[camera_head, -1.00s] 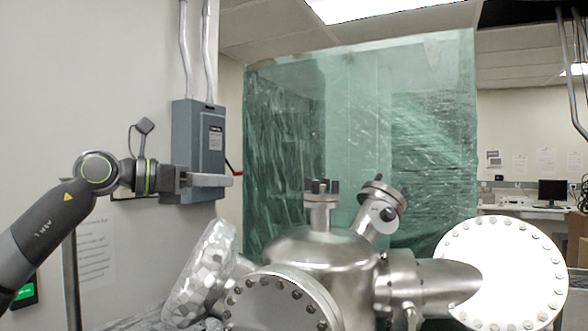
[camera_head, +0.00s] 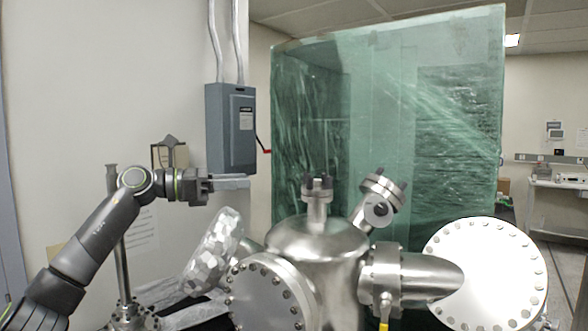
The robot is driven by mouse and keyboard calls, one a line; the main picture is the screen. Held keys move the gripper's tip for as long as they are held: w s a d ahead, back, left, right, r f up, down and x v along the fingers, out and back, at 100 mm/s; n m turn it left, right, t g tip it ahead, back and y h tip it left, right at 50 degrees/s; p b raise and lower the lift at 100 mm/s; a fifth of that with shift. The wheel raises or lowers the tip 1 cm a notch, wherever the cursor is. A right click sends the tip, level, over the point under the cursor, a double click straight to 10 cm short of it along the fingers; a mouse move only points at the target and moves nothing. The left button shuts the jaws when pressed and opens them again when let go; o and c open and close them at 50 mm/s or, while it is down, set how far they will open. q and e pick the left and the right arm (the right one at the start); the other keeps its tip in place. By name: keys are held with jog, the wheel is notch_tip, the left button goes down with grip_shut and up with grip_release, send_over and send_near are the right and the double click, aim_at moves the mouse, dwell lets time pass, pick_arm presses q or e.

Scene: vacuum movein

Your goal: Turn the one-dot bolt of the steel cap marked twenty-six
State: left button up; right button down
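A steel vacuum vessel (camera_head: 318,250) stands at the lower middle. Its round steel caps include a bolted front flange (camera_head: 262,295), a large bright disc (camera_head: 485,275) at right, a small upright top port (camera_head: 317,192) and a tilted port (camera_head: 378,200) with dark bolts. No number or dot mark is readable, so I cannot tell which cap is twenty-six. My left gripper (camera_head: 232,182) points right, level, above the foil-wrapped port (camera_head: 213,250) and left of the top port. It appears empty and apart from the vessel; its finger gap is seen edge-on. My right gripper is out of view.
A grey electrical box (camera_head: 231,128) is on the wall behind my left gripper. A green plastic-wrapped enclosure (camera_head: 390,130) stands behind the vessel. A steel post (camera_head: 118,240) stands at left. A bench (camera_head: 558,183) is far right. Open air lies above the vessel.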

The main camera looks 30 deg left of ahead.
pick_arm(q)
jog(key=p+x, duration=0.7)
jog(key=x, duration=0.5)
jog(key=shift+d+r, duration=0.15)
jog(key=shift+d, duration=0.05)
jog(key=shift+w+d, duration=0.25)
jog(key=shift+w, duration=0.1)
jog(key=shift+c, duration=0.5)
grip_shut()
